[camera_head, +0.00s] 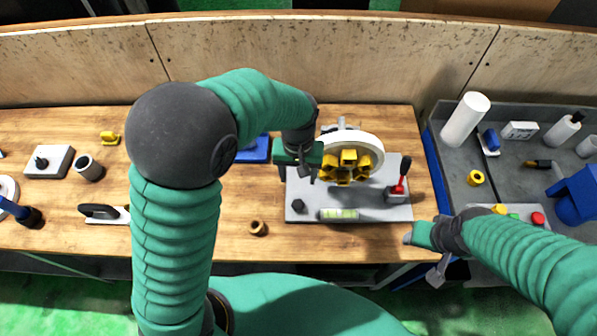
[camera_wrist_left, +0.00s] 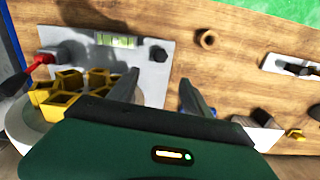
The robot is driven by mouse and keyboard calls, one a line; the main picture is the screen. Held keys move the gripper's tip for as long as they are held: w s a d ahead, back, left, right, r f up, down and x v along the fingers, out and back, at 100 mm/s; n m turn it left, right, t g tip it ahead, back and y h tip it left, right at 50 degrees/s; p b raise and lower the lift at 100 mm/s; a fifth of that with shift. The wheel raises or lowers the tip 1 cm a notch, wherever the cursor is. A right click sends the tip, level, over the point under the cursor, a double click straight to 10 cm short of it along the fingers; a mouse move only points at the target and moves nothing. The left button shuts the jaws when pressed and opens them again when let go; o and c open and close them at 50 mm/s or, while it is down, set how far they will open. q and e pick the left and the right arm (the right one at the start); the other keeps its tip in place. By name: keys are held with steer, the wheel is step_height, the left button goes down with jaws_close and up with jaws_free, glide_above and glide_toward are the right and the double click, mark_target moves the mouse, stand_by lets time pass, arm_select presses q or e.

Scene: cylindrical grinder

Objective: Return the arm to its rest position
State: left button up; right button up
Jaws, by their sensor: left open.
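My left arm comes in from the left and bends over the workbench. In the head view, its left gripper (camera_head: 300,172) is above the left part of the grey plate, beside the white wheel with yellow pieces (camera_head: 350,158). In the left wrist view, the two fingers of the left gripper (camera_wrist_left: 160,95) stand apart with nothing between them. The yellow pieces (camera_wrist_left: 75,90) show to the left of the fingers. My right gripper (camera_head: 424,245) is at the front right edge of the bench; its jaws are too unclear to read.
The grey plate (camera_head: 300,215) also carries a red-handled lever (camera_head: 401,180) and a green level vial (camera_head: 338,214). A small brown ring (camera_head: 258,228) lies on the wood. A grey tray (camera_head: 510,180) with several items stands at right. A wooden panel (camera_head: 380,55) closes the back.

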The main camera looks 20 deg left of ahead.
arm_select(q)
steer(key=s+a+f+m+t+b, duration=0.2)
steer(key=s+a+f+b, duration=0.2)
steer(key=s+a, duration=0.3)
steer(key=shift+s+t+b, duration=0.3)
steer(key=shift+s+b, duration=0.4)
steer(key=shift+s, duration=0.5)
steer(key=shift+a, duration=0.1)
steer(key=shift+s+a+f, duration=0.1)
